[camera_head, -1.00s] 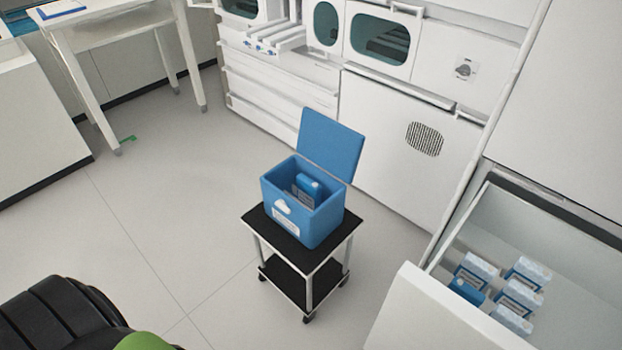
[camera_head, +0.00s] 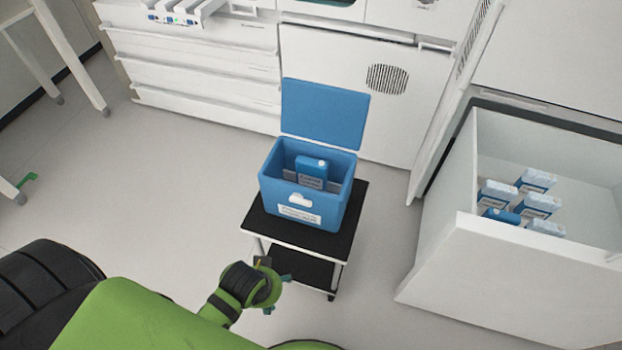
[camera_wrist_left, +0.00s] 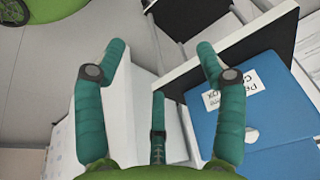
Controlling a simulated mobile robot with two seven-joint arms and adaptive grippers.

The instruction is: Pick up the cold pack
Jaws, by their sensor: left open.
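A blue cold pack (camera_head: 313,166) with a white cap stands inside the open blue box (camera_head: 325,215). Its lower part is hidden by the box wall. Another blue pack (camera_head: 500,214) with a light cap lies among cartons in the open drawer at right. My right gripper is not in view.
The box stands on a small black-topped cart (camera_head: 258,222), its lid (camera_head: 325,113) upright at the back. The open white drawer (camera_head: 440,255) at right holds several blue-and-white cartons (camera_head: 537,181). White cabinets (camera_head: 205,65) stand behind. The floor left of the cart is clear.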

